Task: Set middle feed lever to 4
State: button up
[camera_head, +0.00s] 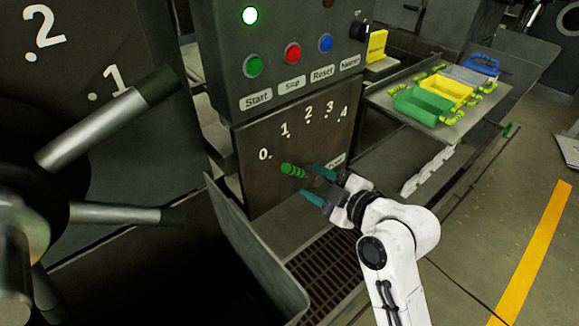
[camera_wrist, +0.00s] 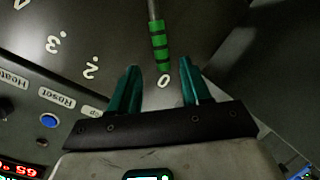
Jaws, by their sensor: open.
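The middle feed lever has a green banded handle (camera_head: 293,170) in front of a dark dial panel (camera_head: 262,192) marked 0 to 4. In the wrist view the green handle (camera_wrist: 159,45) hangs from a thin metal rod, and its end points at the 0 mark (camera_wrist: 163,81). My gripper (camera_head: 313,181) has teal fingers and is open, just right of the handle in the head view. In the wrist view my gripper (camera_wrist: 160,72) has one finger on each side of the handle's end, apart from it. The left finger hides the 1 mark. The lever's pivot is hidden.
Start, Stop and Reset buttons (camera_head: 325,43) sit above the dial. A big lever wheel (camera_head: 100,120) with metal spokes stands at left. A grey side wall (camera_head: 250,250) rises below the dial. A tray with coloured bins (camera_head: 420,106) is at right.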

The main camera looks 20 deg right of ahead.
aim_at(295, 172)
jog(key=p+x, duration=0.1)
jog(key=x, duration=0.7)
jog(key=shift+w+a+f, duration=0.1)
jog(key=shift+w+f, duration=0.05)
jog(key=shift+w, duration=0.15)
grip_shut()
